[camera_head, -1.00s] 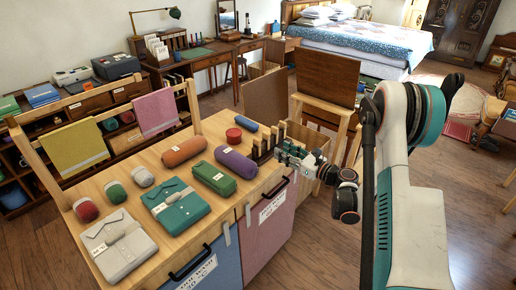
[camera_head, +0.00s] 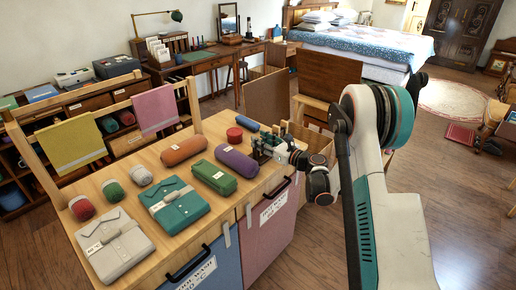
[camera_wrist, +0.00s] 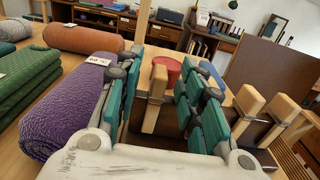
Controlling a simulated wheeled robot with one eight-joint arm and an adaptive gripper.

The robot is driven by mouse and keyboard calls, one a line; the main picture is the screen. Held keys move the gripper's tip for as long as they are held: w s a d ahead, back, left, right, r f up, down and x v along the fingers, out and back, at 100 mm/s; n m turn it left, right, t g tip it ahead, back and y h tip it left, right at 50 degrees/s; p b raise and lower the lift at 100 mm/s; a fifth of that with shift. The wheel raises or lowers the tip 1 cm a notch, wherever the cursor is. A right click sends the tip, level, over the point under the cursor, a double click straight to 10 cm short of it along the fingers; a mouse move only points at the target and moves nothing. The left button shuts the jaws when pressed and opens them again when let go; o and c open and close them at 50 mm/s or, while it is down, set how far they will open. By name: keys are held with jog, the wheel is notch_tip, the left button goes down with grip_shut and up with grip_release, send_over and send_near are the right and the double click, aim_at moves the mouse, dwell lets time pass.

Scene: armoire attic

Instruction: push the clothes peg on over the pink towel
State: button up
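The pink towel (camera_head: 155,110) hangs over the wooden rail at the back of the table. It has a small white label. Wooden clothes pegs stand upright in a row at the table's right end. In the wrist view one clothes peg (camera_wrist: 155,98) stands between the teal finger pads of my gripper (camera_wrist: 160,105), with a gap on each side. Two more pegs (camera_wrist: 242,105) (camera_wrist: 278,118) stand outside the right finger. In the head view my gripper (camera_head: 262,150) is low over the peg row and hides most of it.
A yellow towel (camera_head: 72,146) hangs on the same rail, further left. A purple roll (camera_head: 236,162) lies close to the left of my gripper. A red round tin (camera_head: 234,134) and a blue roll (camera_head: 248,124) lie behind. Green and orange rolls and folded shirts cover the tabletop.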

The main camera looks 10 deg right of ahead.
jog(key=shift+x, duration=1.05)
grip_shut()
